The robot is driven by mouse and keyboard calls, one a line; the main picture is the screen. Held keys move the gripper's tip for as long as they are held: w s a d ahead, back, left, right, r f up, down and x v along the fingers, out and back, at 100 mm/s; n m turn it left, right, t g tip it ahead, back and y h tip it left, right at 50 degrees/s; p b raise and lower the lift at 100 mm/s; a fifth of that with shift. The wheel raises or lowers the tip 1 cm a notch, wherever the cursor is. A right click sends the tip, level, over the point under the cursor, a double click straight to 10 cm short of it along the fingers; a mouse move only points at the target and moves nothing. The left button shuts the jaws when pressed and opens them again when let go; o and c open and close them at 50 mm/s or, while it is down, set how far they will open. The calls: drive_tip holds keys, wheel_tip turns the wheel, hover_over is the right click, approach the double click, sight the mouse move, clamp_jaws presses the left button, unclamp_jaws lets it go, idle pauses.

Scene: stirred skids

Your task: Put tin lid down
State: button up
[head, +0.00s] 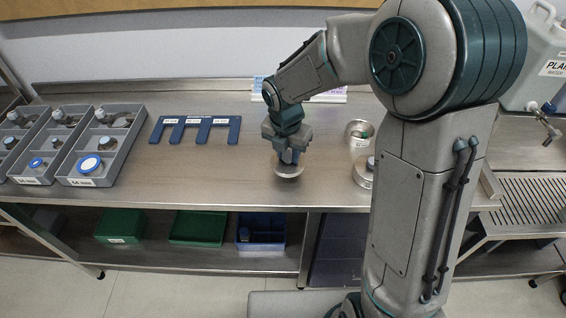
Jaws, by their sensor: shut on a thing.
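My gripper (289,156) points down over the front middle of the steel bench (230,177). It is shut on the tin lid (289,171), a round silvery disc just under the fingertips. The lid looks close to the bench top; I cannot tell whether it touches it. An open metal tin (358,132) with a pale label stands to the right of my gripper, partly beside my arm. The fingertips are small and partly hidden by the gripper body.
Grey divided trays (101,182) with jars stand at the left. A round metal container (364,172) sits at the right near my arm. Bench between rack and gripper is clear. Green and blue bins (197,228) are on the lower shelf.

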sight(283, 159)
drive_tip(key=shift+w+a+f, duration=0.2)
drive_tip(key=shift+a+f, duration=0.25)
drive_tip(key=shift+a, duration=0.2)
drive_tip(key=shift+f, duration=1.9)
drive_tip(key=shift+f, duration=0.2)
drive_tip(key=o, duration=1)
drive_tip(key=shift+c, duration=0.2)
drive_tip(key=shift+r, duration=0.1)
